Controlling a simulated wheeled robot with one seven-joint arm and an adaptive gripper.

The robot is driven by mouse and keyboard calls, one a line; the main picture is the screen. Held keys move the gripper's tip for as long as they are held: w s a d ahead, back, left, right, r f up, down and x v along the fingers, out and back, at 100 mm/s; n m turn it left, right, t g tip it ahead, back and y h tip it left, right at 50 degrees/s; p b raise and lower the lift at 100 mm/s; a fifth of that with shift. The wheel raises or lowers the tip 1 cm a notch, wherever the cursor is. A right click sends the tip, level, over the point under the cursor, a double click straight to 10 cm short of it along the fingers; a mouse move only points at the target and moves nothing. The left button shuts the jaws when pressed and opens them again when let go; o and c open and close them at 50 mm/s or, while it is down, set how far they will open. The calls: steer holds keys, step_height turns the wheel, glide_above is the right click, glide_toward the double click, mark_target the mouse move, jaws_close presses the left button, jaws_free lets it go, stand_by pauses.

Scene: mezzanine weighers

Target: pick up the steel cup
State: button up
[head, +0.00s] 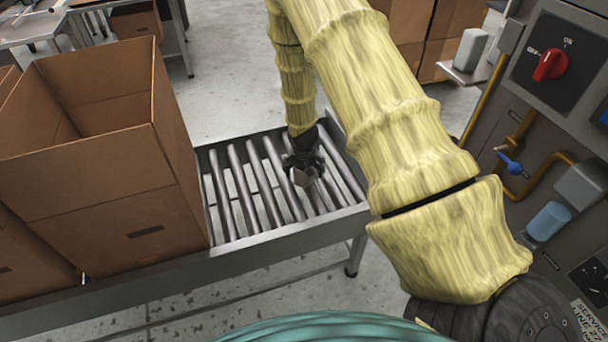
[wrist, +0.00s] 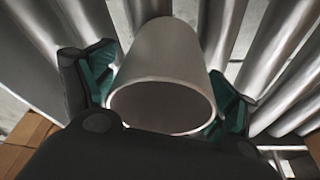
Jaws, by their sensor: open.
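The steel cup (wrist: 165,65) is a plain, pale grey cup in the wrist view, with its round open mouth toward the camera. It is on the roller conveyor. My gripper (wrist: 160,95) is open, with one dark, green-padded finger on each side of the cup. I cannot tell whether either pad touches it. In the head view my gripper (head: 304,168) is low over the rollers, and the cup (head: 301,178) shows small and partly hidden by the fingers.
The roller conveyor (head: 232,247) runs under my gripper. A large open cardboard box (head: 110,215) stands on its left. A grey control panel (head: 560,110) with a red switch (head: 550,65) is at the right. Bare rollers lie around the cup.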

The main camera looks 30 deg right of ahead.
steer(key=shift+r, duration=0.1)
steer(key=c, duration=1.2)
steer(key=shift+r, duration=0.5)
steer(key=v, duration=0.2)
steer(key=shift+s+a+r, duration=0.1)
steer(key=shift+s+r, duration=0.05)
steer(key=shift+r, duration=0.2)
steer(key=s+a, duration=0.2)
steer(key=s, duration=0.2)
steer(key=s+a+r, duration=0.1)
steer(key=s+a, duration=0.2)
steer(key=s, duration=0.1)
steer(key=s+a, duration=0.2)
steer(key=s, duration=0.3)
steer(key=shift+a+r, duration=0.2)
steer(key=shift+a, duration=0.1)
